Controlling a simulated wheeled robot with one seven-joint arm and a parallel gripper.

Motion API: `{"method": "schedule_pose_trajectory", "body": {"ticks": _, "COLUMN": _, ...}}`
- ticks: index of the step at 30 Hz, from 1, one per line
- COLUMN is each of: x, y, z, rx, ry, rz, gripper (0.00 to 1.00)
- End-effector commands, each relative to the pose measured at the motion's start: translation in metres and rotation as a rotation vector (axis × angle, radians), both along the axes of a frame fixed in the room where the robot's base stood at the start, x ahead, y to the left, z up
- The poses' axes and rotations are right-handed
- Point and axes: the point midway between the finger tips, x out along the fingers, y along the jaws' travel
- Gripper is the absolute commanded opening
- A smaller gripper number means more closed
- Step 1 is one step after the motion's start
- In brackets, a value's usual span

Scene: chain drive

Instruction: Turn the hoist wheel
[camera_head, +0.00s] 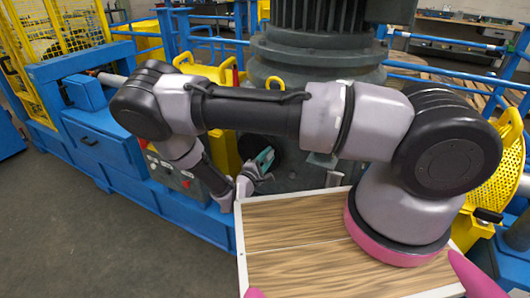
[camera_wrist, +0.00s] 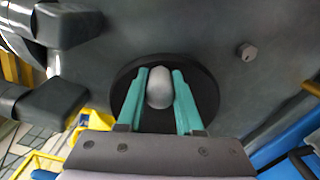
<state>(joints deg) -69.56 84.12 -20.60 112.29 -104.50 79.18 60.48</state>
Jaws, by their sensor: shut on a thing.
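The hoist wheel is a black round disc (camera_wrist: 207,92) on a dark grey housing in the wrist view. A light grey rounded knob (camera_wrist: 160,88) stands out in front of the disc. My gripper (camera_wrist: 161,92) has its two teal fingers on either side of the knob, shut on it. In the head view my gripper (camera_head: 264,157) is at the front of the large grey machine (camera_head: 300,130). There the knob is hidden and little of the wheel can be made out.
A blue bench with a red-buttoned panel (camera_head: 170,172) stands left of the gripper. A yellow mesh guard (camera_head: 502,165) is at the right. Blue railings run behind the machine. A wood-topped tray (camera_head: 290,270) is in front, and grey floor is clear at lower left.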

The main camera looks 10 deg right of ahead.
Motion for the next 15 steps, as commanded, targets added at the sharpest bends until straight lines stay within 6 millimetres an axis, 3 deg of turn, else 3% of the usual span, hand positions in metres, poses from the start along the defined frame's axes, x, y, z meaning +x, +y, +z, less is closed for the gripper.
{"method": "schedule_pose_trajectory", "body": {"ticks": 15, "x": -0.007, "y": -0.009, "z": -0.038, "rx": 0.397, "ry": -0.286, "rz": -0.001, "gripper": 0.00}}
